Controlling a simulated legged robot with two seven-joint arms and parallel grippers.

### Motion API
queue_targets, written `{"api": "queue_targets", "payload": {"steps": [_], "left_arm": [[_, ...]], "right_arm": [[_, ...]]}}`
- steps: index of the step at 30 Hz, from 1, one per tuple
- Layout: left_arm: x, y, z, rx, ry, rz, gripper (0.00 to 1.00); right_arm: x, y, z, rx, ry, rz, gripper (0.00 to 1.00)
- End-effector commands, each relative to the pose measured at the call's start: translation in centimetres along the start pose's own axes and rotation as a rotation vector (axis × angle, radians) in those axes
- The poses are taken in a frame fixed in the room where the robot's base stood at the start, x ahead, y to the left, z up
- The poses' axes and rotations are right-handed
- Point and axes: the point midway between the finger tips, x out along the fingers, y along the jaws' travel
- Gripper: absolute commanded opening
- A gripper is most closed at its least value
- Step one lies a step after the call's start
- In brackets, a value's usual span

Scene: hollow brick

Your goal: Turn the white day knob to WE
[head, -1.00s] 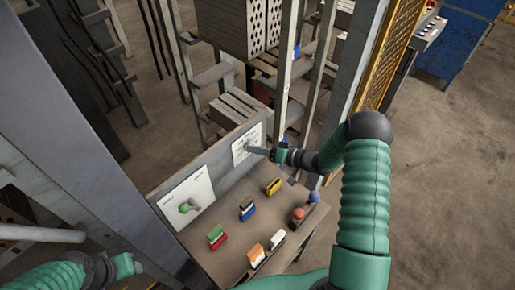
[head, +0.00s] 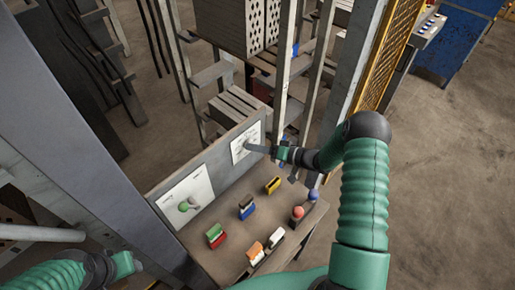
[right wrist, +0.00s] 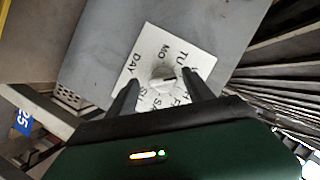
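The white day panel (head: 246,141) is on the upright grey board at the back of the console. In the right wrist view the panel (right wrist: 196,52) shows DAY, MO, TU and SU, with other letters partly hidden by a finger. The small white day knob (right wrist: 164,81) is at its middle. My right gripper (right wrist: 160,78) is open, with one dark finger on each side of the knob; I cannot tell whether either touches it. It also shows in the head view (head: 258,149), reaching the panel from the right. My left gripper (head: 128,264) is low at the left, away from the console.
A second white panel with a green knob (head: 184,206) is left on the same board. Several coloured blocks, among them a yellow one (head: 272,185), and a red ball-shaped knob (head: 297,212) are on the console top. Metal posts stand close behind the board.

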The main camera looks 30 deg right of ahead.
Motion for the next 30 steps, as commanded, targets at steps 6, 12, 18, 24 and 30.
{"api": "queue_targets", "payload": {"steps": [6, 12, 18, 24, 30], "left_arm": [[0.0, 0.0, 0.0, 0.0, 0.0, 0.0, 0.45], [0.6, 0.0, 0.1, 0.0, 0.0, 0.0, 0.45], [1.8, 0.0, 0.4, 0.0, 0.0, 0.0, 0.45], [2.8, 0.0, 0.7, 0.0, 0.0, 0.0, 0.45], [3.2, 0.0, 0.8, 0.0, 0.0, 0.0, 0.45]], "right_arm": [[0.0, -0.1, 0.0, -0.001, 0.0, -0.003, 0.6], [-1.7, 0.1, 0.0, -0.003, 0.0, -0.001, 0.6], [-7.3, 0.4, 0.0, -0.001, 0.004, 0.001, 0.6], [-13.0, 0.5, 0.0, 0.0, 0.003, 0.001, 0.6], [-16.2, 0.4, 0.0, 0.001, 0.0, -0.001, 0.6]]}}
